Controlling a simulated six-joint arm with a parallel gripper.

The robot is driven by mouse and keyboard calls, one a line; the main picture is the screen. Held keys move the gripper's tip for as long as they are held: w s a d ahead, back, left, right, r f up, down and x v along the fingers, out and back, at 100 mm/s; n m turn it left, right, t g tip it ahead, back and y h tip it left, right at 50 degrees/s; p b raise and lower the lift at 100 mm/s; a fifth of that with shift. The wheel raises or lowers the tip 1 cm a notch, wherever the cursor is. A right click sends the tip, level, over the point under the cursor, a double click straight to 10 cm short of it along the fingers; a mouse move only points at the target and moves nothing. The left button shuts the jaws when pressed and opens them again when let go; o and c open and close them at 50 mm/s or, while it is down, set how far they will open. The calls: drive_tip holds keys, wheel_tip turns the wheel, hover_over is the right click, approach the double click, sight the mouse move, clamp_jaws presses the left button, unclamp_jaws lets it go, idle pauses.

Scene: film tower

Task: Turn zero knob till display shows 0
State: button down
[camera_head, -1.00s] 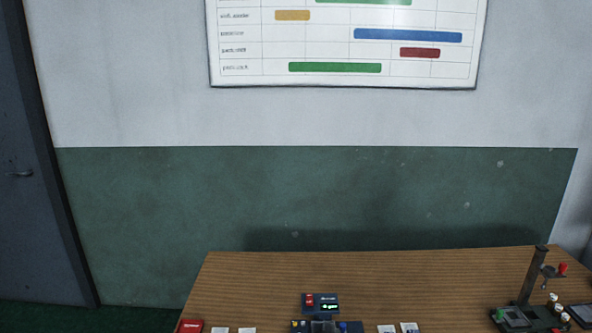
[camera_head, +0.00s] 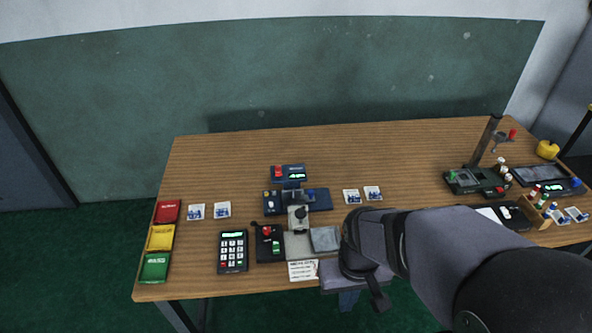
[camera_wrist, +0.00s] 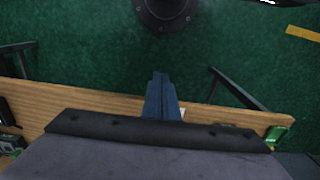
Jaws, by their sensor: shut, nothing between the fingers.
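A small dark blue unit with a lit green display (camera_head: 297,176) and a red part stands at the back middle of the table in the head view. Its digits are too small to read. In front of it is a device with a grey body and a dark round knob (camera_head: 301,213); I cannot tell whether this is the zero knob.
A keypad (camera_head: 233,251) and a black control box with a red knob (camera_head: 267,244) stand front left. Red, yellow and green boxes (camera_head: 160,237) line the left edge. A stand (camera_head: 482,150) rises at the right. The table's back left is clear.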

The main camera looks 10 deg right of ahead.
idle(0.4)
drive_tip(key=c, duration=1.9)
unclamp_jaws()
drive_tip(key=shift+w, duration=0.1)
drive_tip(key=shift+o, duration=0.5)
drive_tip(key=shift+w+a, duration=0.1)
drive_tip(key=shift+w, duration=0.3)
drive_tip(key=n+t+y+b, duration=0.1)
drive_tip(key=n+t+b, duration=0.2)
drive_tip(key=t+b, duration=0.15)
hover_over(271, 203)
drive_tip(key=s+d, duration=0.1)
drive_tip(key=s, duration=0.3)
wheel_tip(271, 203, down, 4)
drive_tip(key=shift+p+x, duration=0.8)
drive_tip(key=shift+x, duration=2.95)
clamp_jaws()
